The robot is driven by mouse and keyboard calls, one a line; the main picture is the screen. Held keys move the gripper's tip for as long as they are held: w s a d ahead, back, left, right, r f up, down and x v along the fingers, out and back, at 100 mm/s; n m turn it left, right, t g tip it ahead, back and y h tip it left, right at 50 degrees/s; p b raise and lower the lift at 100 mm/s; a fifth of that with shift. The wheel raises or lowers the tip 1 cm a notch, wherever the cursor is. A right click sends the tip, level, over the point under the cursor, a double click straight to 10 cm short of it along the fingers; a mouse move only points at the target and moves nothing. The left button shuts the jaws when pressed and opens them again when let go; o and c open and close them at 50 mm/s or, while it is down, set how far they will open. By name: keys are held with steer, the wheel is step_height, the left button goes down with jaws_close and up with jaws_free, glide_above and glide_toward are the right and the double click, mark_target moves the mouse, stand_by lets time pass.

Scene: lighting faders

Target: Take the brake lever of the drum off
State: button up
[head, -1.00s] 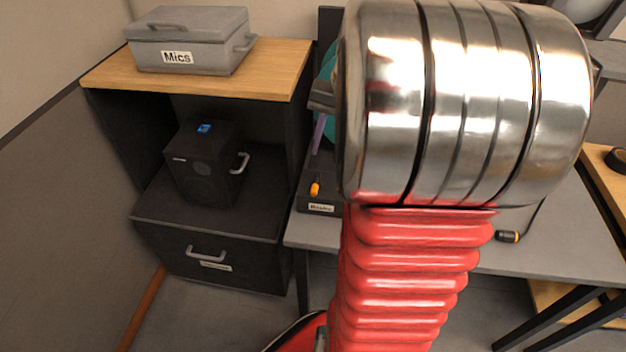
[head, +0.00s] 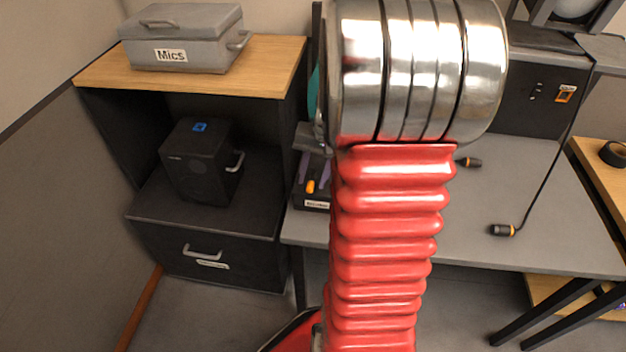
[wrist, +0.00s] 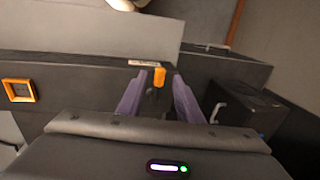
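A small lever with an orange end (head: 310,186) stands at the front of a dark labelled base (head: 315,204) on the grey table, left of my arm. A sliver of a teal round part, perhaps the drum (head: 313,92), shows behind my arm; the rest is hidden. My gripper (wrist: 158,80) has two purple fingers, spread apart. In the wrist view the orange lever end (wrist: 159,77) shows between the fingertips, with gaps on both sides. I cannot tell whether the tips are level with it in depth.
A dark box with an orange-framed switch (head: 565,94) stands at the back of the grey table (head: 560,205). Cable plugs (head: 502,230) lie on the table. At left is a black cabinet (head: 205,250) with a speaker (head: 200,165) and a grey "Mics" case (head: 183,38).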

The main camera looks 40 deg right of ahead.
steer(key=shift+w+a+f, duration=0.1)
steer(key=shift+w+f, duration=0.05)
steer(key=shift+f, duration=0.8)
steer(key=shift+c, duration=0.6)
jaws_close()
